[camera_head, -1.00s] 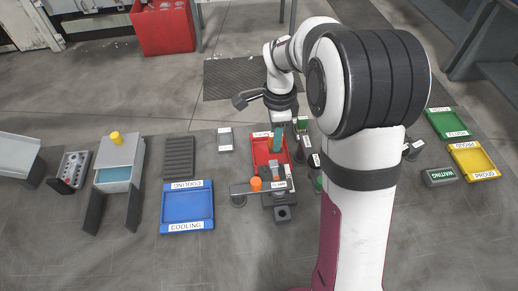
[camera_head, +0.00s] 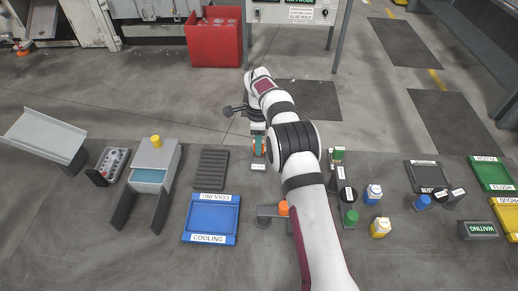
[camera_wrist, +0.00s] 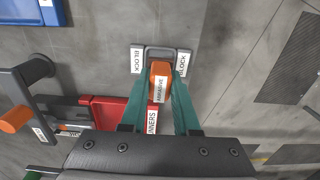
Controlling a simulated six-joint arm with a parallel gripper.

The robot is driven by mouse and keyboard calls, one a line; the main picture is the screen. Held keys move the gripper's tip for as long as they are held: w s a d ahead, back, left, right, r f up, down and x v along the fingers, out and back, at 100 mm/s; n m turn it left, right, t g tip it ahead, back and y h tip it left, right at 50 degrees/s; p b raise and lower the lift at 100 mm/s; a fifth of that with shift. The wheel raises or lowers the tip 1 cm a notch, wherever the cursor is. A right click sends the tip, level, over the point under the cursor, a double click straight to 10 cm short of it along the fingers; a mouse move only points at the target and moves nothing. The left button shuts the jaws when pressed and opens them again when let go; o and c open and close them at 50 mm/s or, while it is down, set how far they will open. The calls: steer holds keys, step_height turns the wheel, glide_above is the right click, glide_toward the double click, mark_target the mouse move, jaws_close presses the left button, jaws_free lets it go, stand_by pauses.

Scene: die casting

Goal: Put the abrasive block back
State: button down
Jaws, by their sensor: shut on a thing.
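The abrasive block (camera_wrist: 160,69) is orange with a white "ABRASIVE" label in the wrist view. My gripper (camera_wrist: 161,82) is shut on it, with a green finger on each side. The block is over or in a small grey holder (camera_wrist: 152,49) with "BLOCK" labels on both sides. I cannot tell whether the block touches the holder's floor. In the head view my gripper (camera_head: 259,148) is above the holder's white label (camera_head: 258,167), and my arm hides most of the block and holder.
A red tray (camera_wrist: 105,109), its label partly covered, lies beside the holder in the wrist view. A dark post with an orange knob (camera_wrist: 16,119) stands at the left. In the head view, a ribbed grey rack (camera_head: 211,168) and blue cooling tray (camera_head: 210,219) lie left of my gripper.

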steer(key=shift+f, duration=1.3)
steer(key=shift+f, duration=0.1)
steer(key=c, duration=0.7)
jaws_free()
steer(key=shift+o, duration=0.2)
